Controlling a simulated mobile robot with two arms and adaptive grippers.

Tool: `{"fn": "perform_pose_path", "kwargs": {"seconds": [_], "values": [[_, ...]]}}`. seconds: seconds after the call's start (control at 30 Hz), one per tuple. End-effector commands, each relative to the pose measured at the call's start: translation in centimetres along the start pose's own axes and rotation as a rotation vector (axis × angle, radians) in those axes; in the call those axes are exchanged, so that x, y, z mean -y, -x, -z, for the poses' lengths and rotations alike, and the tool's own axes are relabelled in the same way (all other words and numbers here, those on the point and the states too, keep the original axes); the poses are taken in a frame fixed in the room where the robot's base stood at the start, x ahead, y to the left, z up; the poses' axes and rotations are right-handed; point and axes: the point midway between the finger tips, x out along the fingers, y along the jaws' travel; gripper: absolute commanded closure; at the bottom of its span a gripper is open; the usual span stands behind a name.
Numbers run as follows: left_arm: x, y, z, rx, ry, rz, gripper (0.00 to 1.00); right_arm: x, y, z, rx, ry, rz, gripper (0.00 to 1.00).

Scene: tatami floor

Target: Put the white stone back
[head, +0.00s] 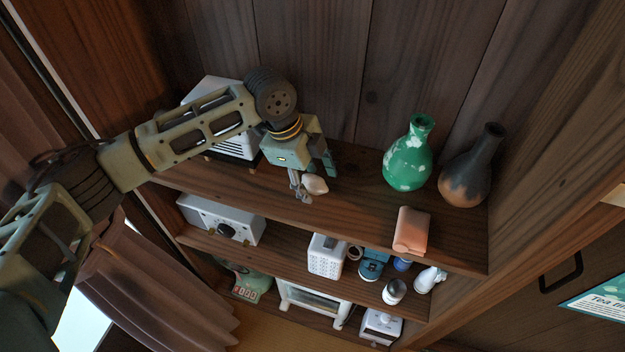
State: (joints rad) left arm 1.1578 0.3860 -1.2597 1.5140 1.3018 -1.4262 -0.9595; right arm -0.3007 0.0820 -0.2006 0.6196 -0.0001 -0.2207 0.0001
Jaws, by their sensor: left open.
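The white stone (316,185) is a small, pale, rounded lump at the top wooden shelf (360,198). My left gripper (313,182) reaches in from the left and points down at the shelf. Its fingers are open, one to the left of the stone and one behind it to the upper right. The stone shows between or just in front of the fingertips; I cannot tell whether they touch it. The stone seems to rest on the shelf board, but its underside is hard to see. My right gripper is not in view.
On the top shelf stand a green vase (408,158), a dark vase (468,172) and a pinkish rolled object (411,231). A white louvred box (238,144) is partly behind my arm. Lower shelves hold a silver device (222,219) and several small appliances. Bare board lies right of the stone.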

Motion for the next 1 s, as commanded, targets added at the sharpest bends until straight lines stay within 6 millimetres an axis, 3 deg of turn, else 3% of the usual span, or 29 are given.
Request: {"fn": "perform_pose_path", "kwargs": {"seconds": [0.5, 0.7, 1.0], "values": [[0.0, 9.7, -0.1, 0.001, -0.001, 0.004, 0.48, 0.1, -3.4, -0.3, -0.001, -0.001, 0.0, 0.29], [0.0, 11.3, 0.0, 0.0, 0.0, 0.002, 0.48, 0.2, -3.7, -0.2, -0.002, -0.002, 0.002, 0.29], [0.0, 11.5, 0.0, 0.0, 0.0, 0.001, 0.48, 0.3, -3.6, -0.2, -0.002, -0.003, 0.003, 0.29]]}}
